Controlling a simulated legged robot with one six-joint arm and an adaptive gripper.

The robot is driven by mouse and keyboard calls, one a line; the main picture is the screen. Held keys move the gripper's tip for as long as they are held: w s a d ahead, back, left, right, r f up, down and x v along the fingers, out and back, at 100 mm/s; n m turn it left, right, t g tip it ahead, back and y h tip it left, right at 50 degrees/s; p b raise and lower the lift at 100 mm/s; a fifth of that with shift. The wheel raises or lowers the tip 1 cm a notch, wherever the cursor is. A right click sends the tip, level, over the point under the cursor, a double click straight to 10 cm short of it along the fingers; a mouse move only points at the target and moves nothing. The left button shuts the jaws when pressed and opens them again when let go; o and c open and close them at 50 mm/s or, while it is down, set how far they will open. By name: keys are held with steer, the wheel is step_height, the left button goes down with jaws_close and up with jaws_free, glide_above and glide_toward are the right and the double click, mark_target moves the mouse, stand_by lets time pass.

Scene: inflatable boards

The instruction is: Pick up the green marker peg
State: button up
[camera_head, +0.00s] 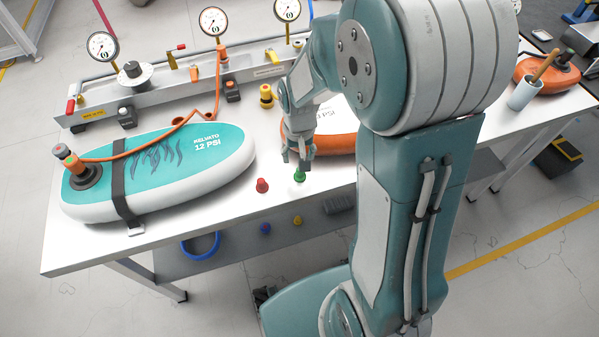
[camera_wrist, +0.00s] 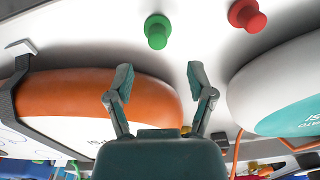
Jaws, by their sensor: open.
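The green marker peg (camera_head: 299,175) stands near the front edge of the white table, just below my gripper in the head view. In the wrist view the green peg (camera_wrist: 157,32) shows its round head, beyond the fingertips and roughly centred between them. My gripper (camera_head: 298,158) is open and empty; in the wrist view its two fingers (camera_wrist: 158,77) are spread apart with nothing between them. The peg is not between the fingers in the wrist view. How far the fingertips are above it is hard to tell.
A red peg (camera_head: 262,185) stands left of the green one, also seen in the wrist view (camera_wrist: 247,15). A teal board (camera_head: 215,150) lies to the left, an orange-sided board (camera_head: 335,143) behind. A gauge rail (camera_head: 170,85) runs along the back. Bare table surrounds the pegs.

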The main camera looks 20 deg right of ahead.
steer(key=f, duration=0.5)
steer(key=shift+s+f, duration=0.15)
steer(key=shift+s, duration=0.15)
jaws_close()
